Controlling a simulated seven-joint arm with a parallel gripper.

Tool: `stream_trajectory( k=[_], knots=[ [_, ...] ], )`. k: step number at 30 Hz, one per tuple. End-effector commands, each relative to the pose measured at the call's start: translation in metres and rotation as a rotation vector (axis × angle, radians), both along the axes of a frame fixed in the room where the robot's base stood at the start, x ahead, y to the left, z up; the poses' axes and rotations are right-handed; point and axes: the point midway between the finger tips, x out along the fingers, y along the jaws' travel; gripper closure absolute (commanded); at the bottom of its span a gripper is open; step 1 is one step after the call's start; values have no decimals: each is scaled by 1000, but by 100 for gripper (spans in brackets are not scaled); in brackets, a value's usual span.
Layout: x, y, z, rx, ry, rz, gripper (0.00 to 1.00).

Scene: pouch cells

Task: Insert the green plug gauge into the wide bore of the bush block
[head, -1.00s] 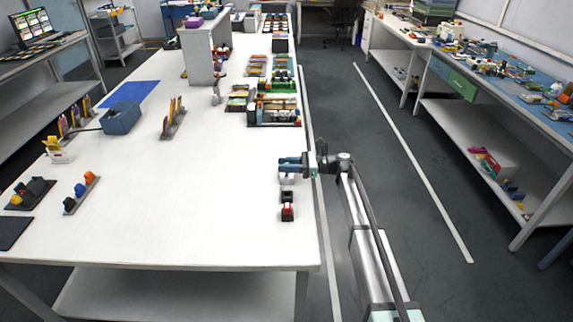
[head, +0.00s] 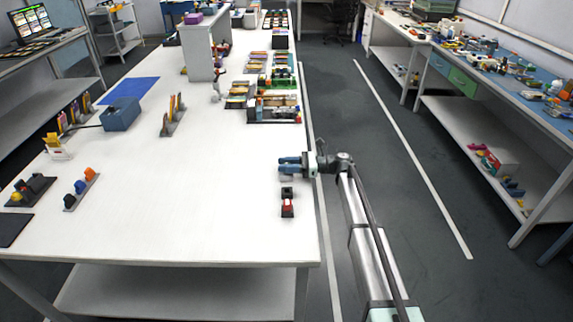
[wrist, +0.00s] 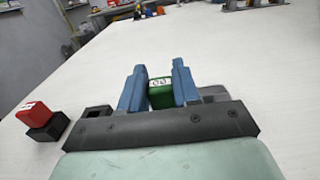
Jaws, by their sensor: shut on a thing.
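My gripper (wrist: 160,90) is shut on the green plug gauge (wrist: 161,98), which shows between the blue fingers with a white label on its top. In the head view my gripper (head: 290,165) is over the right edge of the white table, and the gauge cannot be made out. A small black block (head: 287,191) with a dark opening lies just nearer than the gripper; it also shows left of the fingers in the wrist view (wrist: 97,112). I cannot tell whether it is the bush block. The gauge's lower end is hidden, so its contact with any bore cannot be seen.
A red piece on a black base (head: 287,208) stands nearer than the black block. A pale piece (head: 286,178) shows partly below the fingers. Coloured trays (head: 272,110) stand farther back.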

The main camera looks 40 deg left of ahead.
Motion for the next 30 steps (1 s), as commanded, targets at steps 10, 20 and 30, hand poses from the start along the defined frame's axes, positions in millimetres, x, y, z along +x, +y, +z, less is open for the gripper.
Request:
stream_trajectory(
  k=[10,20,30],
  knots=[
    [0,0,-4,0,0,0,57],
    [0,0,-4,0,0,0,39],
    [14,-13,-4,0,0,-2,39]
  ],
)
